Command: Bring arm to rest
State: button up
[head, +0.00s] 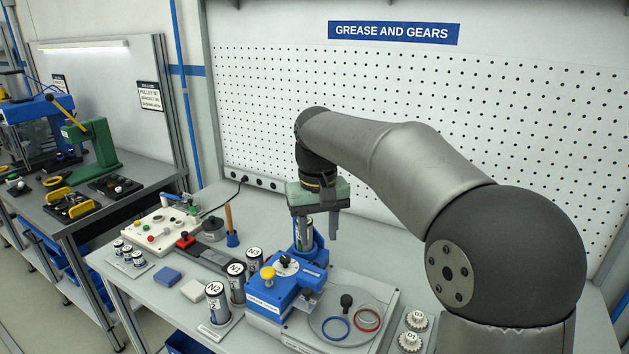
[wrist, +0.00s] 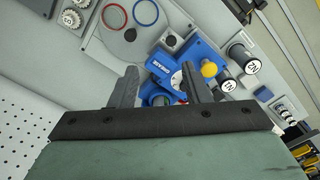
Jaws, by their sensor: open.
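My arm reaches in from the right in the head view and bends down over the bench. My gripper (head: 318,234) points down above the blue machine (head: 278,284). Its two fingers are apart with nothing visibly held; the wrist view also shows the open gripper (wrist: 158,72). A labelled canister (head: 304,232) stands upright in a blue holder at the back of the machine, close to the left finger and partly hidden by it. I cannot tell whether they touch. In the wrist view the machine's blue body (wrist: 203,58) shows beyond the fingertips.
Labelled canisters (head: 215,302) stand left of the machine. A round plate with blue and red rings (head: 368,318) lies right of it, beside white gears (head: 411,341). A pegboard wall (head: 400,100) closes the back. A control box (head: 160,230) stands at the bench's far left.

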jog(key=s+d+f+m, duration=0.1)
jog(key=s+d+f, duration=0.3)
jog(key=s, duration=0.5)
jog(key=s+d+f+m, duration=0.1)
jog(key=s+d+f, duration=0.3)
jog(key=s+d, duration=0.2)
jog(key=s+d+f+m, duration=0.1)
jog(key=s+d+f, duration=0.4)
jog(key=s, duration=0.6)
jog(key=shift+s+d+t, duration=0.3)
jog(key=shift+d+t, duration=0.05)
jog(key=shift+t, duration=0.05)
